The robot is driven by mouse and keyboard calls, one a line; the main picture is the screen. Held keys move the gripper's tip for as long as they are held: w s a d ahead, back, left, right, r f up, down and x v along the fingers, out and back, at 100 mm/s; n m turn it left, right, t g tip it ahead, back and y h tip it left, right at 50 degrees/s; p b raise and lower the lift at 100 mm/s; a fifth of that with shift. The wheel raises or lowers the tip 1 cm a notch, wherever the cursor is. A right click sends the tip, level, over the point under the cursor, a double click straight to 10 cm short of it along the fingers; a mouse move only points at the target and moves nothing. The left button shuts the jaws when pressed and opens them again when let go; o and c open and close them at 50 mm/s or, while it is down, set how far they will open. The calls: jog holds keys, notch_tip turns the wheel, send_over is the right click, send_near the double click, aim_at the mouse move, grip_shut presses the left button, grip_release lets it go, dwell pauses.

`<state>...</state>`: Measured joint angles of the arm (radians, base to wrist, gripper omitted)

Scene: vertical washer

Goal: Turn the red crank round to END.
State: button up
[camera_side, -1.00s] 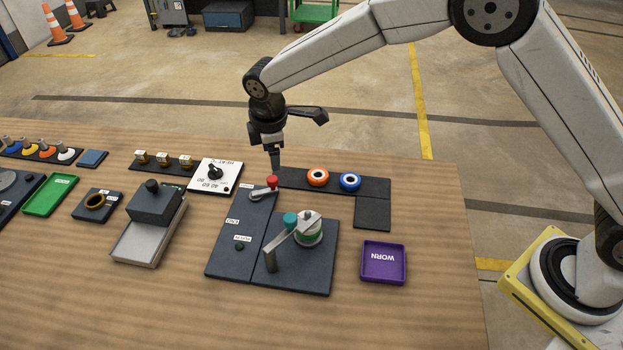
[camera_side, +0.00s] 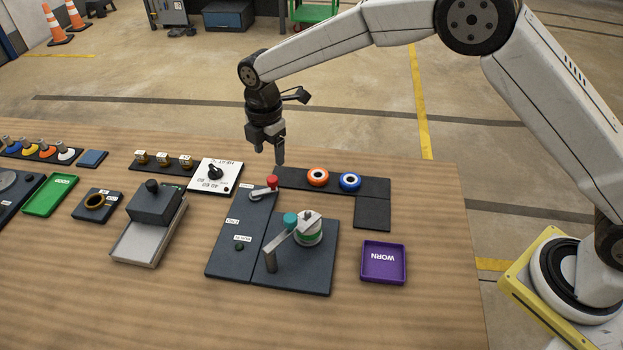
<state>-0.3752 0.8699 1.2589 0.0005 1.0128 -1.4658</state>
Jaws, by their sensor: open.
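The red crank (camera_side: 272,182) has a red knob on a short grey metal arm. It sits at the far end of a dark plate (camera_side: 228,262), and its arm points to the left of the knob. Small white labels (camera_side: 233,221) lie along the plate, but their words are too small to read surely.
Orange (camera_side: 317,177) and blue (camera_side: 350,181) rings lie on a dark strip to the right. A white dial panel (camera_side: 215,175) lies to the left.

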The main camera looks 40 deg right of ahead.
aim_at(272, 179)
jog(key=shift+f, duration=3.8)
grip_shut()
